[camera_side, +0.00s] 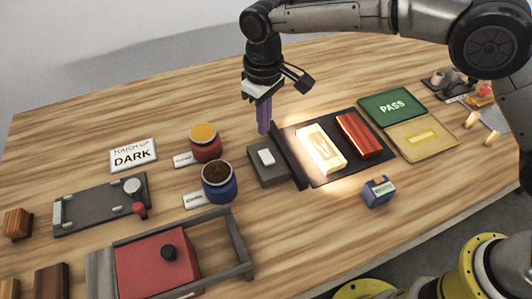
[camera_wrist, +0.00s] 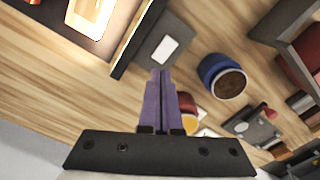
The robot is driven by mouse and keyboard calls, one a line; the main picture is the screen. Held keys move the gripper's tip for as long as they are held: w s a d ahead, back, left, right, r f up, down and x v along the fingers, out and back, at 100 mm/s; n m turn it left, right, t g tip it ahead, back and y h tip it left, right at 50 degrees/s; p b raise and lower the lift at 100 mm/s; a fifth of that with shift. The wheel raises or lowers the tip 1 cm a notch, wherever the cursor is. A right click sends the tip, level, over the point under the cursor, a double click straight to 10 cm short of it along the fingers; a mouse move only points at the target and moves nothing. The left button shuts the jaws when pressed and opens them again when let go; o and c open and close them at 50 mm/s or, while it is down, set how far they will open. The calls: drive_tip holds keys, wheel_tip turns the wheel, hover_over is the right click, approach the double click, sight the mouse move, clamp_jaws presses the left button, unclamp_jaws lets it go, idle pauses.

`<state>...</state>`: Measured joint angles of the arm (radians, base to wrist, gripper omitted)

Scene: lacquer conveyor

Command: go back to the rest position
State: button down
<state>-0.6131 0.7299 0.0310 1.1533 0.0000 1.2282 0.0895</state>
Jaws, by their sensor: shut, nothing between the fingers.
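My gripper (camera_side: 264,128) has purple fingers that are shut with nothing between them. In the side view it points down, beside the grey block with a white pad (camera_side: 267,157) and left of the black conveyor plate (camera_side: 314,177). In the wrist view the closed fingers (camera_wrist: 160,75) point toward the grey block (camera_wrist: 172,44). I cannot tell the exact height of the fingertips above the table.
A glowing pale panel (camera_side: 321,148) and a red panel (camera_side: 358,135) lie on the black plate. Red (camera_side: 206,150) and blue (camera_side: 219,190) pots stand left. A green PASS tray (camera_side: 393,106) is right. A small blue box (camera_side: 378,192) stands in front. Wood behind my gripper is clear.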

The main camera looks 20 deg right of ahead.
drive_tip(key=shift+w, duration=0.1)
idle(0.3)
drive_tip(key=s+d+r+m+t+y, duration=0.1)
drive_tip(key=d+r+m+t, duration=0.2)
drive_tip(key=d+r, duration=1.3)
drive_tip(key=s+d+r+m+t, duration=0.2)
drive_tip(key=s+d+r, duration=0.4)
drive_tip(key=s+d, duration=0.4)
drive_tip(key=s+d+f, duration=0.3)
drive_tip(key=s+f, duration=0.2)
drive_tip(key=s, duration=0.4)
drive_tip(key=s+d+f+m+h, duration=0.1)
drive_tip(key=s+d+f, duration=0.2)
drive_tip(key=s+f, duration=0.3)
drive_tip(key=s, duration=0.3)
drive_tip(key=shift+t, duration=0.3)
